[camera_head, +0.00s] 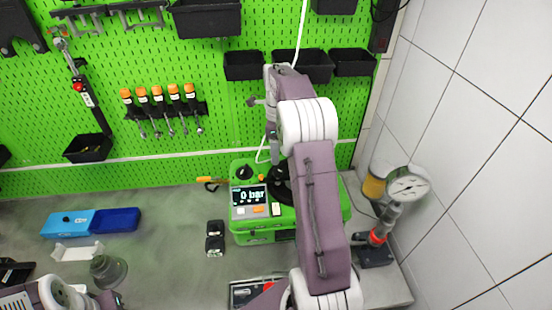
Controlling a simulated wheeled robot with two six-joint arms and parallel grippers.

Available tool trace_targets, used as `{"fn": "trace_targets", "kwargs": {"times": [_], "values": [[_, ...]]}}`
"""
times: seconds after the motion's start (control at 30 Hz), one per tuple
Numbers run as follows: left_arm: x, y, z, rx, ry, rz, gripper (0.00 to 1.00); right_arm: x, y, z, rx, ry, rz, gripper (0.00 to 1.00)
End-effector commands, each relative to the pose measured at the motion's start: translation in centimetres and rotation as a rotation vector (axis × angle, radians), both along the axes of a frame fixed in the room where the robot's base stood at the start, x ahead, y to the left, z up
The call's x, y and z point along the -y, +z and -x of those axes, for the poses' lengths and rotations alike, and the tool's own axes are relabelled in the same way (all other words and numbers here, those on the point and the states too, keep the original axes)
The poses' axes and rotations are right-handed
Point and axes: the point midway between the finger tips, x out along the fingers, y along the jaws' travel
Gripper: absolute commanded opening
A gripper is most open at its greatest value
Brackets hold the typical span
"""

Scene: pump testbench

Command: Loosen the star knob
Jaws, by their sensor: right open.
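The green pump unit (240,226) stands on the grey bench, its display (249,195) reading 0 bar. A small black knob (244,173) sits at its top left. A larger black round part (280,188) lies right of the display, partly hidden by my right arm; I cannot tell which is the star knob. My right gripper (274,158) is open and points down above the back of the pump, close to the larger black part. Its fingertips are small and partly hidden.
A pressure gauge (407,186) on a stand is at the right, near the white tiled wall. A blue case (90,222) and a grey round part (108,270) lie at the left. The green pegboard (200,70) stands behind.

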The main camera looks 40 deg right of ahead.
Motion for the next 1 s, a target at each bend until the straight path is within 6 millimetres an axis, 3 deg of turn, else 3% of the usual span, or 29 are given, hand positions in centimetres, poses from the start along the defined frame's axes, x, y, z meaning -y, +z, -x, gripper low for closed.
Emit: {"fn": "trace_targets", "kwargs": {"times": [0.23,0.53,0.7,0.97,1.0], "values": [[0.0,0.3,0.0,0.0,0.0,0.0,0.36,0.2,-0.7,0.2,-0.003,-0.004,-0.001,0.55],[0.0,2.0,0.0,0.0,0.0,0.0,0.36,0.1,-6.6,0.2,-0.006,-0.004,-0.003,0.55],[0.0,2.5,0.0,0.0,0.0,0.0,0.36,0.1,-8.5,0.1,-0.002,-0.004,-0.001,0.55],[0.0,2.4,0.0,0.0,0.0,0.0,0.36,0.2,-9.0,0.1,0.0,-0.004,0.0,0.55],[0.0,2.4,0.0,0.0,0.0,0.0,0.36,0.2,-9.0,0.1,0.0,-0.004,0.0,0.49]]}}
